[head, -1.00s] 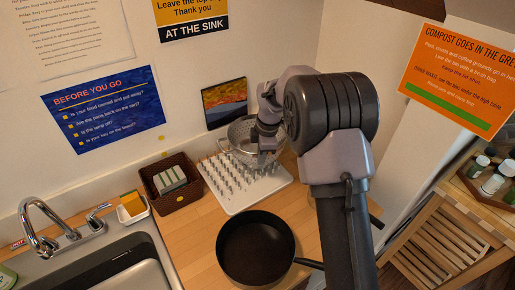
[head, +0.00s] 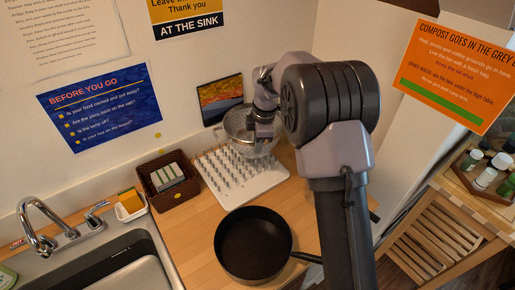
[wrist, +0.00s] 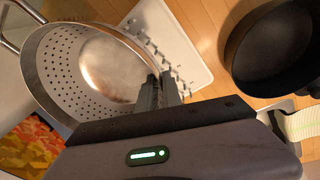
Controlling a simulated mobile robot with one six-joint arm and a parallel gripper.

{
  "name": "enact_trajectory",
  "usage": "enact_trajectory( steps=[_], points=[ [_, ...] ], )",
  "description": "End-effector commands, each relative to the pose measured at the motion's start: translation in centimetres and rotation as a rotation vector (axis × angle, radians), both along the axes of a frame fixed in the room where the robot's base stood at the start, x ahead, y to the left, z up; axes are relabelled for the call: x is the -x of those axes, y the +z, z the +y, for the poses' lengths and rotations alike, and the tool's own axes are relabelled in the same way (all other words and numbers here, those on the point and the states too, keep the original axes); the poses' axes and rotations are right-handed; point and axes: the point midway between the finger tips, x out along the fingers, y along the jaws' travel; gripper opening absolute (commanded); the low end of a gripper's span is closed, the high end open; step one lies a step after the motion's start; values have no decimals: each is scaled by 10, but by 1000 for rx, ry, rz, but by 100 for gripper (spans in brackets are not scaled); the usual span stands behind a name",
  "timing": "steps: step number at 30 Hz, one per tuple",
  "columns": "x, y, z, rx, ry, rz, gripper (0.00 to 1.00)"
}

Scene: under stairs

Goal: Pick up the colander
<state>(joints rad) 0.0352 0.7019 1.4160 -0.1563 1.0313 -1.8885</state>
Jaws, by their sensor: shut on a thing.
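The colander (head: 237,122) is a round metal bowl with small holes and handles, at the back of the counter behind the white peg rack. It also fills the left of the wrist view (wrist: 62,75). My gripper (head: 262,150) is in front of it and hides part of its right side. In the wrist view the fingers (wrist: 160,92) are shut on the colander's rim. The colander looks tilted; whether its base is clear of the counter is hidden.
The white peg rack (head: 262,187) lies just in front. A black frying pan (head: 252,245) stands nearer, its handle to the right. A brown basket (head: 152,188) is at left. A small picture (head: 221,98) leans on the wall behind. The sink is at lower left.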

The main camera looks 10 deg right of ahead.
Motion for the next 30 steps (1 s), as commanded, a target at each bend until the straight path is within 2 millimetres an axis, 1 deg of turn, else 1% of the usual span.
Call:
enact_trajectory(
  steps=[1,5,15,18,22,30],
  points=[
    [4,6,0,0,1,-2,0],
    [31,7,3,0,0,0,0],
    [126,15,10,0,0,-1,0],
    [144,17,11,0,1,-2,0],
    [157,17,12,-1,0,0,0],
    [160,18,12,0,0,-1,0]
  ],
)
